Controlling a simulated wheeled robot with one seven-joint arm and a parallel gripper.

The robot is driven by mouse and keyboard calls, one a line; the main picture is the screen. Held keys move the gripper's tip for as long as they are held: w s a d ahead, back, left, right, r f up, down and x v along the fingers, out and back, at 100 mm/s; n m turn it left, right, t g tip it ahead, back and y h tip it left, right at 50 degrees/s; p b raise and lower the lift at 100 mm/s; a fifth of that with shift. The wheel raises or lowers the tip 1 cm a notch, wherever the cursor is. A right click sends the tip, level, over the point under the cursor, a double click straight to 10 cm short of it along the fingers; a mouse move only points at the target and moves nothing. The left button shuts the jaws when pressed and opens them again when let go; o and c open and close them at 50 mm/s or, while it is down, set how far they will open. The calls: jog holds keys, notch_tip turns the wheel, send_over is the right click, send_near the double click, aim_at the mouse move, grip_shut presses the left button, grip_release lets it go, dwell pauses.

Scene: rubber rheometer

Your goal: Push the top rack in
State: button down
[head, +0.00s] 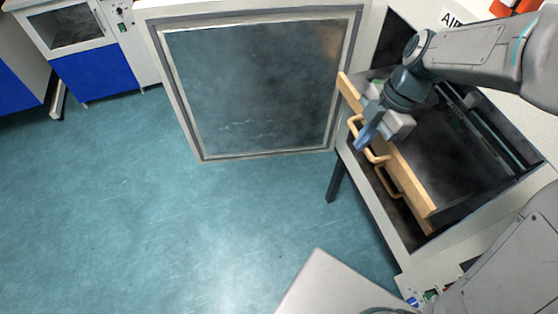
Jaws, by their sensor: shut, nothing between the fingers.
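The top rack has a long light wooden front bar (407,175) with tan handles (389,182) on its outer side. It runs diagonally across the opening of the cabinet (384,218), at the right of the head view. My gripper (362,140) is over the upper part of the bar, with its blue fingers shut and empty beside the handle nearest the top. I cannot tell whether the fingers touch the bar or handle. My gripper and wrist hide part of the bar and the rack behind it.
The cabinet's large windowed door (255,88) stands open to the left of the opening. A white and blue unit (97,72) stands at the upper left. A pale grey surface (335,285) is at the bottom. The teal floor (180,220) between is clear.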

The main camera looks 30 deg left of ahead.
jog(key=shift+w+d, duration=0.65)
jog(key=shift+w, duration=0.2)
jog(key=shift+w+d, duration=0.6)
jog(key=shift+w, duration=0.25)
